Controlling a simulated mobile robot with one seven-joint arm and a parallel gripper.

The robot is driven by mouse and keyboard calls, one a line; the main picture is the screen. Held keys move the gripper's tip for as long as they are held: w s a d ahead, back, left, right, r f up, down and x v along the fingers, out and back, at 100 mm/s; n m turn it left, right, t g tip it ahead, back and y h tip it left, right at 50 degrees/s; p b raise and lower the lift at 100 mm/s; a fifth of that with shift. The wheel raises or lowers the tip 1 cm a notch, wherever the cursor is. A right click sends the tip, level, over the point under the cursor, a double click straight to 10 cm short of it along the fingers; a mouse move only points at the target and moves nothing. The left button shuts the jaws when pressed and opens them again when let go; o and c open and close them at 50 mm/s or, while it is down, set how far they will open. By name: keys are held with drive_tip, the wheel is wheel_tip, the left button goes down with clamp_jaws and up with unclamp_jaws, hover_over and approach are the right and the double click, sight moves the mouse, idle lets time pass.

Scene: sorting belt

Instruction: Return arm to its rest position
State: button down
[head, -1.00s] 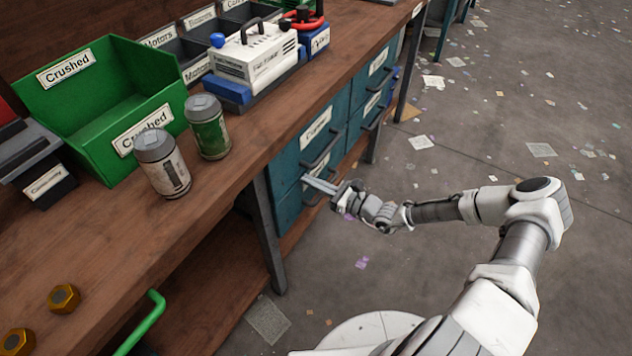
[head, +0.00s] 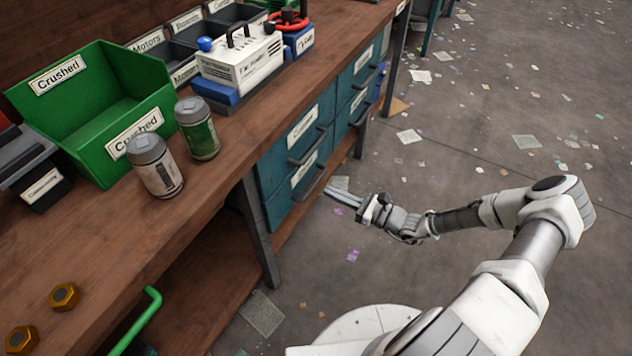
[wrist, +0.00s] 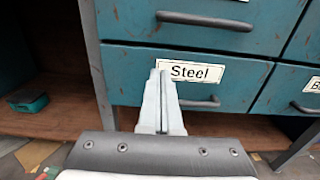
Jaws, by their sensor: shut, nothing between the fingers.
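My gripper (head: 341,194) is at the end of my outstretched arm, in front of the teal drawers under the bench and apart from them. Its fingers are together with nothing between them. In the wrist view the closed fingers (wrist: 161,98) point at a teal drawer labelled "Steel" (wrist: 125,82). That drawer is shut, and its dark handle (wrist: 200,102) lies to the right of the fingertips.
The wooden bench (head: 215,165) runs along the left. It bears a green "Crushed" bin (head: 150,85), two cans (head: 155,172) (head: 198,135), a white machine (head: 240,62) and gold nuts (head: 64,296). The floor (head: 480,120) on the right is open, with scattered scraps.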

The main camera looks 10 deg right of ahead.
drive_tip(key=shift+v, duration=1.65)
drive_tip(key=s+r+n+g+h, duration=0.1)
drive_tip(key=s+r+n+h, duration=0.4)
drive_tip(key=r, duration=0.8)
drive_tip(key=s+r+n+g+h, duration=0.2)
drive_tip(key=s+r+n+h, duration=0.2)
drive_tip(key=s+r+n, duration=0.6)
drive_tip(key=s+r+n+g+h, duration=0.2)
drive_tip(key=s+r+n+h, duration=0.3)
drive_tip(key=r+n, duration=0.5)
wheel_tip(320, 180, up, 6)
drive_tip(key=shift+s+d+f+h, duration=0.1)
drive_tip(key=shift+s+d+h, duration=0.2)
drive_tip(key=shift+s, duration=0.95)
drive_tip(key=shift+a, duration=0.15)
